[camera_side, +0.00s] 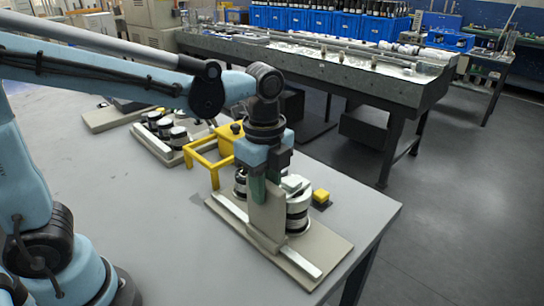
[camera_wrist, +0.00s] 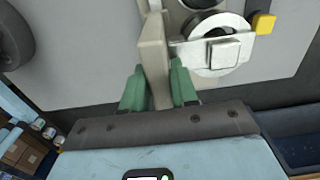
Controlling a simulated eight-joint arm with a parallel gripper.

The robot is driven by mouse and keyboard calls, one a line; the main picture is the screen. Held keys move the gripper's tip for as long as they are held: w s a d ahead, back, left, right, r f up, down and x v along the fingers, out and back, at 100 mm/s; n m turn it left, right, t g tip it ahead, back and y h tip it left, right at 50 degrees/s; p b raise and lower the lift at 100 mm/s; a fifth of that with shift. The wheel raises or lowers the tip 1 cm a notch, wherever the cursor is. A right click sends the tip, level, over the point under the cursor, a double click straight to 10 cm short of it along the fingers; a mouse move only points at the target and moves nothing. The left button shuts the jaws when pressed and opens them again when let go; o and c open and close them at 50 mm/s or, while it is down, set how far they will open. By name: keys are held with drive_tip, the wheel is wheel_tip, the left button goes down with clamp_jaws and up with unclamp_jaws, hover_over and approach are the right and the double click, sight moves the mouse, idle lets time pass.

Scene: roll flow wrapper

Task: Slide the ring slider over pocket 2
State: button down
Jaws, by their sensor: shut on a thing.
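My gripper (camera_side: 262,192) points down at the near board and is shut on a beige upright plate, which I take to be the ring slider (camera_side: 266,220). In the wrist view the green fingers (camera_wrist: 158,88) press on both sides of this plate (camera_wrist: 153,50). The plate stands at a pale rail (camera_side: 301,264) on a beige base board (camera_side: 332,258). A pale drum-like round part (camera_side: 298,215) stands right behind the plate. In the wrist view a pale ring with a square piece (camera_wrist: 222,52) lies to its right. No pocket number is readable, so I cannot tell which is pocket 2.
A yellow block (camera_side: 320,196) sits right of the drum. A yellow frame (camera_side: 200,163) stands left of my gripper, near a board with several black-and-white rollers (camera_side: 164,133). The grey table (camera_side: 130,205) is clear at the left; its right edge is close to the board.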

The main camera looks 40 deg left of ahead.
drive_tip(key=a, duration=0.7)
drive_tip(key=c, duration=1)
unclamp_jaws()
drive_tip(key=shift+o, duration=0.2)
wheel_tip(320, 180, up, 12)
wheel_tip(320, 180, down, 12)
idle(0.6)
